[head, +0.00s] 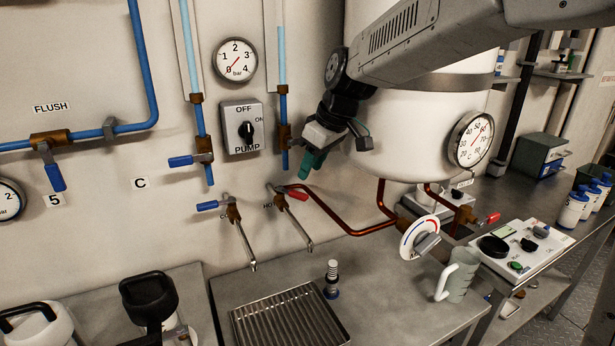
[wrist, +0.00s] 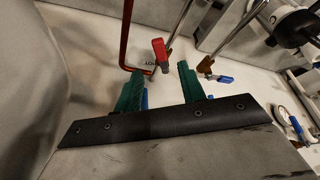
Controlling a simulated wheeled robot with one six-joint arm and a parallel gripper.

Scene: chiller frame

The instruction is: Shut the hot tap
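The hot tap (head: 280,201) is on the wall, with a brass body, a thin spout reaching down and forward, and a red lever (head: 298,195). The lever points to the right, across the line of the spout. My gripper (head: 308,168) is just above the lever, apart from it as far as I can tell. In the wrist view my gripper (wrist: 158,78) shows two green fingers spread apart with nothing between them. The red lever (wrist: 160,54) appears in line with the gap, beyond the fingertips. The wall label beside the tap is partly hidden.
The cold tap with a blue lever (head: 208,206) is to the left. A copper pipe (head: 340,221) runs right from behind the hot tap towards the white tank (head: 415,130). The pump switch (head: 242,129) is at the upper left. A drip tray (head: 288,322) lies below.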

